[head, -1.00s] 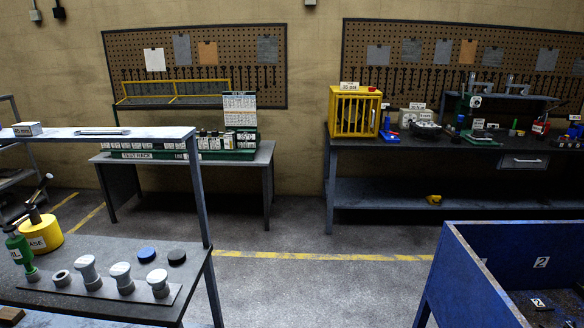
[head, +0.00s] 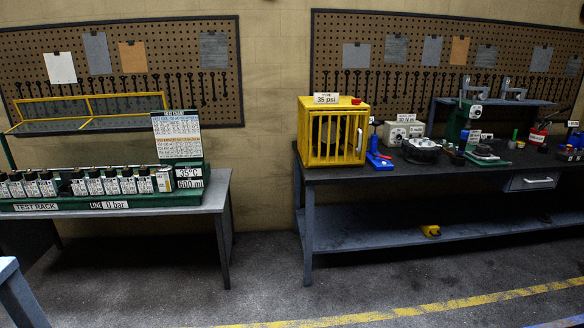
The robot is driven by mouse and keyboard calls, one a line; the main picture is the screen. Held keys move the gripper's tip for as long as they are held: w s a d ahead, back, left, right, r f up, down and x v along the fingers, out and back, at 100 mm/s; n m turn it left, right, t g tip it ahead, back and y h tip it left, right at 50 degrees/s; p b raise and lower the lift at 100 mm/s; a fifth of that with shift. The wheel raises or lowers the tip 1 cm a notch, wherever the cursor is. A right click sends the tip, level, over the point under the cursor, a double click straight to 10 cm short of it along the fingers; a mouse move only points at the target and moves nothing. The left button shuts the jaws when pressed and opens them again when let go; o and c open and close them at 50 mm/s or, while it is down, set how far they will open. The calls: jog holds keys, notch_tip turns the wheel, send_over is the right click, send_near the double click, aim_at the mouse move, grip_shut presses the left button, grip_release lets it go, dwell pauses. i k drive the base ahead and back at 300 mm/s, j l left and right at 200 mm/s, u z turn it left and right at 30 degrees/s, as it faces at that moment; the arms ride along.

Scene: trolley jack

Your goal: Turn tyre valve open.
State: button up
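A yellow barred cage (head: 304,125) stands at the left end of the right workbench. A "35 psi" sign (head: 326,99) is on its top edge. A small red part (head: 356,101) sits on the cage top beside the sign; I cannot tell whether it is the tyre valve or how it is turned. A dark rounded shape shows behind the bars, too dim to make out. My gripper is not in view.
The right workbench (head: 400,176) also holds a blue tool (head: 377,158), a grey box (head: 402,131) and a green stand (head: 462,115). The test rack (head: 95,205) is on the left table (head: 205,195). Floor (head: 265,290) before and between the benches is clear.

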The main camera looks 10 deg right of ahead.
aim_at(375, 155)
jog(key=i+z, duration=0.1)
jog(key=i, duration=0.45)
jog(key=i+z, duration=0.1)
jog(key=i, duration=0.4)
jog(key=i+j+z, duration=0.15)
jog(key=i, duration=0.4)
jog(key=i+j+z, duration=0.1)
jog(key=i, duration=0.4)
jog(key=i+l+z, duration=0.3)
jog(key=i, duration=0.4)
jog(key=i+j+z, duration=0.1)
jog(key=i+z, duration=0.2)
jog(key=i, duration=0.35)
jog(key=i+l+u, duration=0.25)
jog(key=i, duration=0.2)
jog(key=i+l+u, duration=0.2)
jog(key=i+l, duration=0.1)
jog(key=i, duration=0.1)
